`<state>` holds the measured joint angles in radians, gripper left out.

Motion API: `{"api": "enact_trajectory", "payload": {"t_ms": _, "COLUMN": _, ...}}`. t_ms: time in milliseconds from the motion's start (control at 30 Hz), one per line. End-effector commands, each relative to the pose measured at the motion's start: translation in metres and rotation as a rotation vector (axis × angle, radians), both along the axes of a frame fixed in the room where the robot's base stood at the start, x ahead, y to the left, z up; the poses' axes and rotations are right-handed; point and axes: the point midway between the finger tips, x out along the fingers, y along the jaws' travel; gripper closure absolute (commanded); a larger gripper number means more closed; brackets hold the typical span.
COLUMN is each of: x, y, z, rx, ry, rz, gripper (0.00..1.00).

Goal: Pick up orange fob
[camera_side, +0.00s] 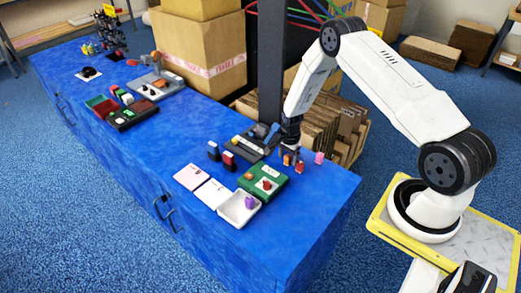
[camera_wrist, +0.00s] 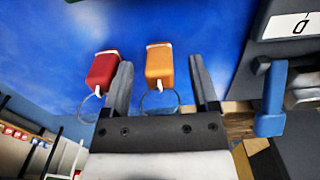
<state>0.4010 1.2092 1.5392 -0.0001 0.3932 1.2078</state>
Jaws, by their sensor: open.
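The orange fob (camera_wrist: 160,66) shows in the wrist view between the two dark fingers of my gripper (camera_wrist: 161,62). A gap shows on each side of it, so the fingers are apart from it. A thin metal ring hangs at its near end. A red fob (camera_wrist: 103,70) with its own ring is just outside the left finger, which partly overlaps it. In the side view my gripper (camera_side: 289,146) is low over the blue table, and the orange fob (camera_side: 287,160) is under it. The fingers are hard to make out there.
A pink piece (camera_side: 319,158) stands to the right in the side view. A green tray (camera_side: 245,183), a white tray (camera_side: 230,212) and a dark grey tray (camera_side: 240,152) lie nearby. The table's front right is clear.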

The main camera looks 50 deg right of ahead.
Motion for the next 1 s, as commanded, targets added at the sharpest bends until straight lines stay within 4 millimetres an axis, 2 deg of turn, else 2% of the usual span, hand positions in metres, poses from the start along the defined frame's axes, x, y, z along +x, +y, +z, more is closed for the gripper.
{"api": "enact_trajectory", "payload": {"t_ms": 233, "x": 0.0000, "y": 0.0000, "z": -0.0145, "rx": -0.001, "ry": -0.001, "rz": 0.000, "gripper": 0.24}}
{"api": "enact_trajectory", "payload": {"t_ms": 733, "x": -0.0001, "y": 0.0000, "z": -0.0147, "rx": -0.001, "ry": -0.001, "rz": 0.000, "gripper": 0.24}}
{"api": "enact_trajectory", "payload": {"t_ms": 767, "x": -0.0001, "y": 0.0000, "z": -0.0147, "rx": -0.001, "ry": -0.001, "rz": 0.000, "gripper": 0.30}}
{"api": "enact_trajectory", "payload": {"t_ms": 900, "x": -0.0001, "y": 0.0000, "z": -0.0146, "rx": -0.001, "ry": -0.001, "rz": 0.000, "gripper": 0.74}}
{"api": "enact_trajectory", "payload": {"t_ms": 1000, "x": -0.0001, "y": 0.0000, "z": -0.0146, "rx": -0.001, "ry": -0.001, "rz": 0.000, "gripper": 1.00}}
